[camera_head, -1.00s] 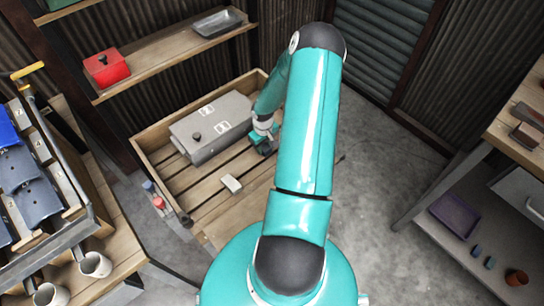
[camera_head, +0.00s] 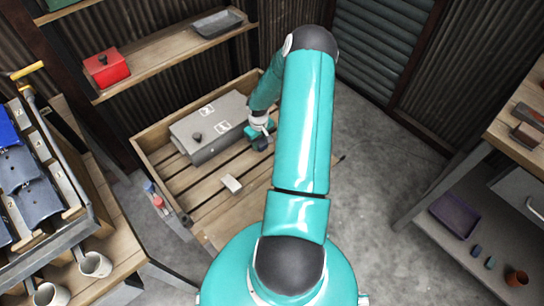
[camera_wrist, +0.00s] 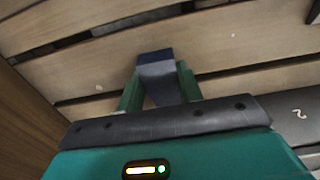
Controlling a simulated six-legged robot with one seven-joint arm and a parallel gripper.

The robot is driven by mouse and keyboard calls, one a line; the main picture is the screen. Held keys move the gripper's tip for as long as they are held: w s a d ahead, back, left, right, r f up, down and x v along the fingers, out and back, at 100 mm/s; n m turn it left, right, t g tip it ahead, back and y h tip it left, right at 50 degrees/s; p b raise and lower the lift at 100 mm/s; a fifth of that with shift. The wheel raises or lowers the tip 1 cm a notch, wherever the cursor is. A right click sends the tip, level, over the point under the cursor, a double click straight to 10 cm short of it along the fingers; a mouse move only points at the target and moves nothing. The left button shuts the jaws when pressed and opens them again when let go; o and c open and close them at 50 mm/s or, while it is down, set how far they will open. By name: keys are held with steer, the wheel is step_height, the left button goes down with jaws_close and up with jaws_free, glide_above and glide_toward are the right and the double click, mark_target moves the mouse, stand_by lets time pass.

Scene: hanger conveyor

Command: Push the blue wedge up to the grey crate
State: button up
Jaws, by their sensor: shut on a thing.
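The blue wedge (camera_wrist: 158,72) is a dark blue block between the two green fingers of my gripper (camera_wrist: 159,88) in the wrist view. My gripper is shut on it, low over the wooden slats. In the head view my gripper (camera_head: 259,137) is just right of the grey crate (camera_head: 214,128), and the wedge is small and dark there, partly hidden by it. The grey crate is a long closed box with white labels and a dark knob. Its edge also shows at the right of the wrist view (camera_wrist: 298,127). I cannot tell whether wedge and crate touch.
A slatted wooden tray (camera_head: 160,218) holds the crate. A small pale block (camera_head: 231,184) lies on its slats in front of the crate. A shelf with a red box (camera_head: 107,69) and a grey tray (camera_head: 219,23) stands behind. Bare slats lie around the pale block.

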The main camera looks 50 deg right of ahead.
steer(key=shift+w+d, duration=0.15)
steer(key=shift+w, duration=0.55)
steer(key=o, duration=0.9)
step_height(320, 180, up, 14)
steer(key=shift+f, duration=0.1)
stand_by(0.4)
